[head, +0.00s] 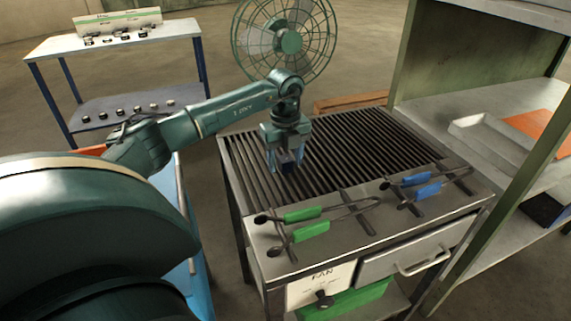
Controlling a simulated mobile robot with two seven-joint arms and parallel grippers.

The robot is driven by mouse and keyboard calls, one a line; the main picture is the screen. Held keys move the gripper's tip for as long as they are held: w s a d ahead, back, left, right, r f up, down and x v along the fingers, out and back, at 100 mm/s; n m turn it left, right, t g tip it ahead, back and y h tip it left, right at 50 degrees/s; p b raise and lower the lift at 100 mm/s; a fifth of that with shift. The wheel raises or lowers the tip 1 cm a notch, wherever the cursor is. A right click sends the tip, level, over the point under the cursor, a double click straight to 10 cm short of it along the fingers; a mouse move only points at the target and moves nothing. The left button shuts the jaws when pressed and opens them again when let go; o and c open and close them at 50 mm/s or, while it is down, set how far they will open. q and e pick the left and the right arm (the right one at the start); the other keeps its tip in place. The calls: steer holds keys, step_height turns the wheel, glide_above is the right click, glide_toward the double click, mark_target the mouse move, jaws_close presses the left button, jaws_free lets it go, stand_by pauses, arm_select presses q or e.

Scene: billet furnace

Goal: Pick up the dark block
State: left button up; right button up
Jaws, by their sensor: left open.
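My left gripper (285,163) points down over the slatted grate of the metal bench, near the grate's left-middle part. Its jaws are open. A small dark shape shows between and below the fingers, but I cannot tell whether it is the dark block or part of the gripper. No dark block stands out clearly elsewhere on the grate (350,140). My right gripper is not in view.
Green-handled tongs (303,214) and blue-handled tongs (417,180) lie along the bench's front. A fan (288,42) stands behind. A shelf table (60,45) at the back left holds several small dark pieces. A tall shelf (450,110) bounds the right.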

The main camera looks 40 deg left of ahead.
arm_select(q)
jaws_close()
stand_by(0.5)
